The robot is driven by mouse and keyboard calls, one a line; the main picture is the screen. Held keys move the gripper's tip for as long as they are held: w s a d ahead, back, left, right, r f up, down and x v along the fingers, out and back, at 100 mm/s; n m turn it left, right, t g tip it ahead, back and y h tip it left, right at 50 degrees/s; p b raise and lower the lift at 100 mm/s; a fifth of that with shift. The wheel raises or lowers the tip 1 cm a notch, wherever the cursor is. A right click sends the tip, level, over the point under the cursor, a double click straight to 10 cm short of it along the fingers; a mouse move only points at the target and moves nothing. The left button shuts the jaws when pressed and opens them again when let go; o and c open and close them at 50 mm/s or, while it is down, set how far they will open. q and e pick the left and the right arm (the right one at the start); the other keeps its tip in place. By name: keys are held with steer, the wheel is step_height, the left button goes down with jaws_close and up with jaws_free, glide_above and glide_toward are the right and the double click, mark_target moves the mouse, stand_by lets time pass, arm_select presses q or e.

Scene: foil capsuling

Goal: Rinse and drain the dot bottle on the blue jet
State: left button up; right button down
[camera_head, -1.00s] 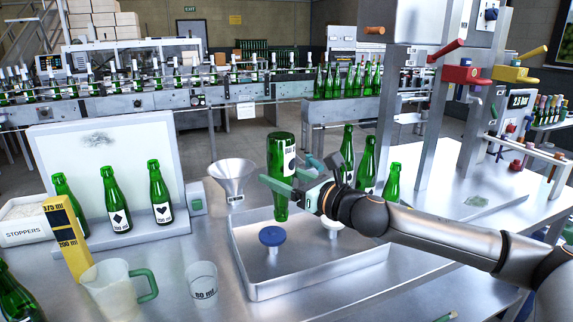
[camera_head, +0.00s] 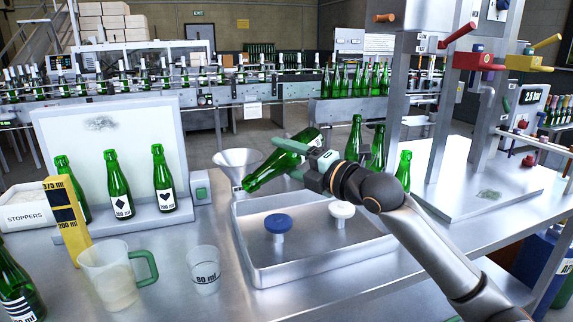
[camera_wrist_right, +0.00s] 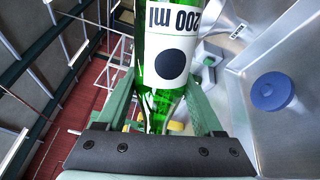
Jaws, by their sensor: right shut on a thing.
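The green dot bottle (camera_head: 272,167) is tilted, its label end up to the right and its mouth down to the left, near the funnel. My right gripper (camera_head: 302,158) is shut on it and holds it above the tray. In the right wrist view the bottle (camera_wrist_right: 180,25) shows a black dot and "200 ml", between the green fingers (camera_wrist_right: 165,105). The blue jet (camera_head: 278,223) stands in the tray, below and apart from the bottle; it also shows in the right wrist view (camera_wrist_right: 271,92). My left gripper is out of view.
The tray (camera_head: 300,277) also holds a white jet (camera_head: 342,211). The metal funnel (camera_head: 236,158) is at its back left. Green bottles (camera_head: 376,150) stand behind my right arm. A pitcher (camera_head: 108,280) and a cup (camera_head: 203,268) stand front left.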

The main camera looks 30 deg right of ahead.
steer(key=m, duration=0.2)
steer(key=shift+r+m+p, duration=0.2)
steer(key=shift+m+p, duration=0.1)
steer(key=shift+p, duration=0.1)
steer(key=m+p, duration=0.4)
steer(key=m, duration=0.2)
steer(key=shift+r, duration=0.2)
steer(key=m+p, duration=0.7)
steer(key=m, duration=0.2)
steer(key=shift+m, duration=0.4)
steer(key=shift+f+m+p, duration=0.1)
steer(key=shift+m+p, duration=0.4)
steer(key=shift+p, duration=0.1)
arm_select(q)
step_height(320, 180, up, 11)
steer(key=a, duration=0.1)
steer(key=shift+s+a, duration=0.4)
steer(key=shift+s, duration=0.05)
arm_select(e)
steer(key=shift+f+m, duration=0.2)
steer(key=shift+m, duration=0.7)
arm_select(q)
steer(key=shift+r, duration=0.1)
